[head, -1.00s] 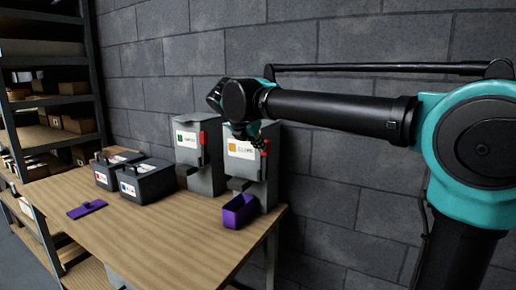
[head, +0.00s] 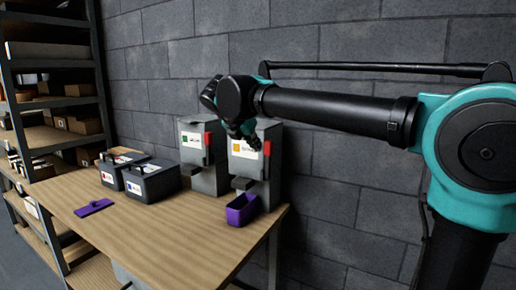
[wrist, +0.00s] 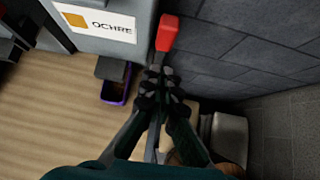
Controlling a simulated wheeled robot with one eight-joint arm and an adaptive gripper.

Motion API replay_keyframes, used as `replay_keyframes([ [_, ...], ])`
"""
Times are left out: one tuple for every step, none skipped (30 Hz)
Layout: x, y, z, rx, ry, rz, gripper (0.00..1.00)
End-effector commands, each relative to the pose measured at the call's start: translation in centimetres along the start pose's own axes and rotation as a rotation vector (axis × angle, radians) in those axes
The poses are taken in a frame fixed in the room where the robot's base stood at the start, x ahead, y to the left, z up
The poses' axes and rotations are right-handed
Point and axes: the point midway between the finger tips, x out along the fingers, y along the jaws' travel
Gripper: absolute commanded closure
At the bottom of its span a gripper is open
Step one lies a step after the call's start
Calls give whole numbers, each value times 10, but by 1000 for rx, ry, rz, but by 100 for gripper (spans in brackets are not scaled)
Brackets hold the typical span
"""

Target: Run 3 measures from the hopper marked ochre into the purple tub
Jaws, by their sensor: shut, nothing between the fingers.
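The ochre hopper (head: 246,172) is the right one of two grey hoppers. Its label, with an orange square, reads OCHRE in the wrist view (wrist: 100,25). Its red-tipped lever (wrist: 167,33) points upward along the hopper's right side. The purple tub (head: 240,213) stands under its spout; it also shows in the wrist view (wrist: 116,93), where I cannot tell what is inside. My gripper (wrist: 163,78) is shut and empty. Its fingertips are just below the red lever tip in the picture; I cannot tell whether they touch the lever.
A second hopper (head: 203,177) with a green label and red lever stands left of it. Two dark lidded boxes (head: 151,184) and a flat purple piece (head: 94,207) are further left on the wooden table (head: 165,232). A grey block wall is close behind; shelves (head: 45,105) stand at left.

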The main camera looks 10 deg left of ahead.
Motion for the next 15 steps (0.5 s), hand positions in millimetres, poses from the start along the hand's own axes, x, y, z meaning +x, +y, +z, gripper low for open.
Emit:
replay_keyframes([
  [-9, 1, 0, -2, 0, 2, 100],
  [-14, 1, 1, -2, 0, 2, 100],
  [-21, 1, 2, -1, 0, 2, 100],
  [-26, 1, 2, -1, 0, 2, 100],
  [-32, 1, 2, -2, 0, 2, 100],
  [-39, 1, 3, -2, 0, 2, 100],
  [-44, 1, 4, -2, 0, 2, 100],
  [-50, 1, 4, -2, 0, 2, 100],
  [-57, 1, 5, -2, 0, 3, 100],
  [-62, 1, 5, -2, 1, 2, 100],
  [-66, 0, 6, -2, 1, 1, 100],
  [-71, 0, 6, -2, 1, 1, 100],
  [-75, 1, 6, -2, 1, 1, 100],
  [-78, 1, 7, -2, 1, 2, 100],
  [-81, 1, 7, -1, 1, 2, 100],
])
